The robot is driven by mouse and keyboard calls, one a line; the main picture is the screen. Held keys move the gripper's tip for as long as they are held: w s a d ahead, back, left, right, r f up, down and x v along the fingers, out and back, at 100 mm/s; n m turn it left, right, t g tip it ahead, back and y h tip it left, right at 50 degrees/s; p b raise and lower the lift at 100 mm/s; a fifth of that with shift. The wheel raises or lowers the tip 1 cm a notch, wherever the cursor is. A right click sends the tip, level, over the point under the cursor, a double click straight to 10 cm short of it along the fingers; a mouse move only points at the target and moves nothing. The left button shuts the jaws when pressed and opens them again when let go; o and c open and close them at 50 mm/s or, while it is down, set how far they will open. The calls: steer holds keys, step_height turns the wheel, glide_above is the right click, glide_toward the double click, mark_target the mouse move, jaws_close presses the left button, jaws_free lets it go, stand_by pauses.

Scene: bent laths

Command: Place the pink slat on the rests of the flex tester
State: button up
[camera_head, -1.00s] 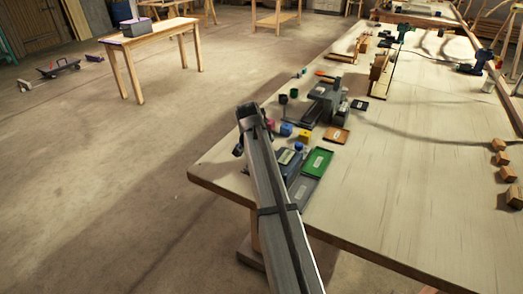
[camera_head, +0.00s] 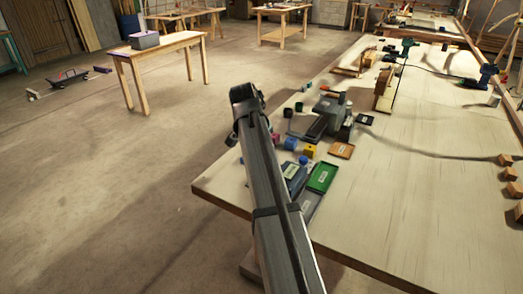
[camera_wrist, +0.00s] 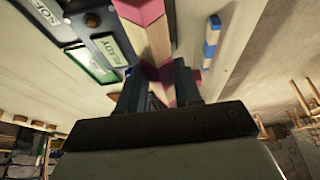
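The pink slat (camera_wrist: 153,30), banded in pink and cream, runs from the top of the wrist view down between the two dark fingers of my gripper (camera_wrist: 160,82). It looks much larger than the blue-and-white slat, so it appears close to the camera. The fingers appear shut on it, though their contact is partly hidden. In the head view my arm covers the gripper and the slat. The flex tester cannot be told for sure; a dark grey device (camera_head: 328,112) stands on the bench beyond my arm.
A blue-and-white slat (camera_wrist: 211,40) lies to the right in the wrist view. A green tray (camera_head: 321,177), an orange tray (camera_head: 341,151) and small coloured blocks crowd the bench's left edge. Wooden blocks (camera_head: 509,173) stand at the right. The middle of the bench (camera_head: 420,200) is mostly clear.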

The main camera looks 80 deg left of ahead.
steer(key=shift+r, duration=0.25)
steer(key=o, duration=1.3)
steer(key=shift+o, duration=0.2)
steer(key=shift+s, duration=0.1)
steer(key=v, duration=1.3)
steer(key=shift+r, duration=0.4)
steer(key=shift+d, duration=0.15)
